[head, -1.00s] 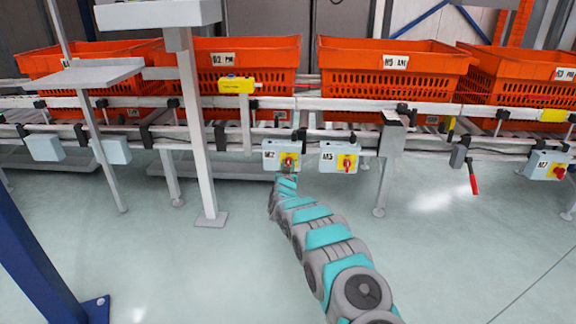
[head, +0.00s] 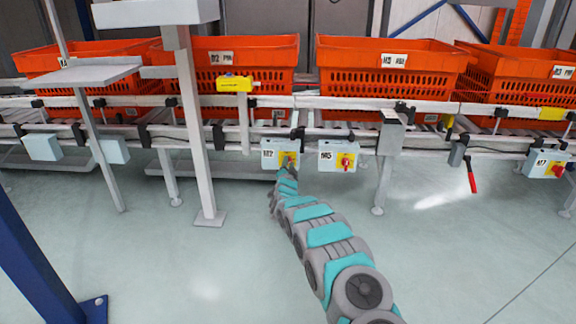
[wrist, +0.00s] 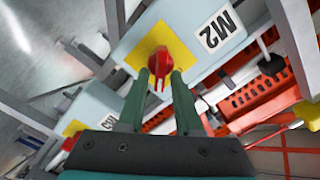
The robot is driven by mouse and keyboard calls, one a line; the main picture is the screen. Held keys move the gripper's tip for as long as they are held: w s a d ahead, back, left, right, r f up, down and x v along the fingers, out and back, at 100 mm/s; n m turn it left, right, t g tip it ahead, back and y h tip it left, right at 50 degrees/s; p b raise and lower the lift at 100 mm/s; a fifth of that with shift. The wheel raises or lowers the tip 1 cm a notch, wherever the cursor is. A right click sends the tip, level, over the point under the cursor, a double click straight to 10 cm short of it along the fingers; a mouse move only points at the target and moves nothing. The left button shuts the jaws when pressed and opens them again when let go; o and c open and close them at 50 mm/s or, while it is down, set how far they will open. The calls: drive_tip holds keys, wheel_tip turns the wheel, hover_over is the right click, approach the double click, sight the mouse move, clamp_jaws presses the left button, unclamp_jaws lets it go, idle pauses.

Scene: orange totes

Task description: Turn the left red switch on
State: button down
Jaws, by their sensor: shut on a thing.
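The left red switch (wrist: 161,62) is a red rotary knob on a yellow plate, on a pale box labelled M2 (wrist: 196,22). In the head view this M2 box (head: 270,158) hangs under the conveyor rail, with the knob mostly hidden by my arm's end. My gripper (wrist: 163,78) has its two green fingers on either side of the knob, shut on it. The wrist view is rotated, so the box appears tilted. A second box labelled M3 (head: 328,156) with its own red switch (head: 346,162) stands just right of it.
Orange totes (head: 390,62) sit on the conveyor above the boxes. A grey post (head: 190,130) stands left of my arm. Another switch box (head: 546,164) and a red-handled lever (head: 471,178) are at the right. The floor (head: 440,250) around my arm is open.

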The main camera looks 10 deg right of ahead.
drive_tip(key=shift+d+f+m+b, duration=0.1)
drive_tip(key=shift+d+m+b, duration=0.05)
drive_tip(key=shift+m, duration=1.8)
drive_tip(key=shift+d+f+m+b, duration=0.1)
drive_tip(key=shift+m+b, duration=0.05)
drive_tip(key=shift+m, duration=1.8)
drive_tip(key=shift+r, duration=0.1)
drive_tip(key=c, duration=1)
unclamp_jaws()
drive_tip(key=shift+o, duration=0.6)
drive_tip(key=shift+w, duration=0.1)
drive_tip(key=shift+f, duration=0.25)
